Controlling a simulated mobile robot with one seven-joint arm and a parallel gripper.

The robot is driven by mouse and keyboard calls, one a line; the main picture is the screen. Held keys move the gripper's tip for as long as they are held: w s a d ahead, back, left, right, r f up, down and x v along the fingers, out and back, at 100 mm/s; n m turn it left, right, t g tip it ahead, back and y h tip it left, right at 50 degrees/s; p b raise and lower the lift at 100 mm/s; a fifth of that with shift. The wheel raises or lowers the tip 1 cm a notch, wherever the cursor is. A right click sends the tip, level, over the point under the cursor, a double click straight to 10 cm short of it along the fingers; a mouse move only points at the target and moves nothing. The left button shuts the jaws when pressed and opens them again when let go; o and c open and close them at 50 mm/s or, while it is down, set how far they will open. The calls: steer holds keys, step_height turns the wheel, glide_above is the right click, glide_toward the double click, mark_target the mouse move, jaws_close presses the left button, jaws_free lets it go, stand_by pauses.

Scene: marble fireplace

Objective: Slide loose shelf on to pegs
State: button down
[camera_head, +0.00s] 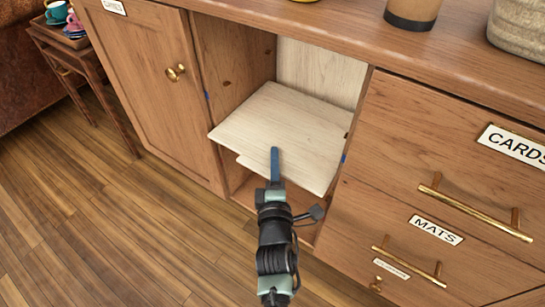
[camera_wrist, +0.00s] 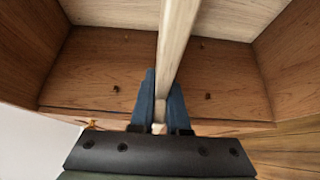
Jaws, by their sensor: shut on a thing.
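The loose shelf (camera_head: 290,125) is a pale wooden board inside the open cabinet compartment, its front part sticking out of the opening. It looks roughly level. My gripper (camera_head: 275,160) is shut on its front edge; in the wrist view the blue fingers (camera_wrist: 168,100) sit on either side of the shelf (camera_wrist: 178,40), seen edge-on. Small peg-like knobs show on a brown wall in the wrist view, one (camera_wrist: 116,88) on one side of the shelf and another (camera_wrist: 207,96) on the other. Whether the shelf rests on any peg is hidden.
A closed cabinet door (camera_head: 150,80) with a brass knob is left of the compartment. Drawers labelled CARDS (camera_head: 460,140) and MATS (camera_head: 420,220), with protruding brass handles, are to the right. The countertop (camera_head: 340,35) overhangs above. A side table (camera_head: 75,50) stands far left; the floor before the cabinet is clear.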

mark_target(284, 149)
steer(key=shift+w+d+r+p, duration=0.35)
steer(key=shift+w+p, duration=0.1)
steer(key=shift+p, duration=0.5)
steer(key=shift+w+d+f+p, duration=0.2)
steer(key=shift+w+d+p, duration=0.4)
steer(key=shift+w+p, duration=0.2)
steer(key=shift+w+d, duration=0.1)
steer(key=shift+w, duration=0.05)
steer(key=shift+d+f+b, duration=0.1)
steer(key=shift+f+b, duration=0.2)
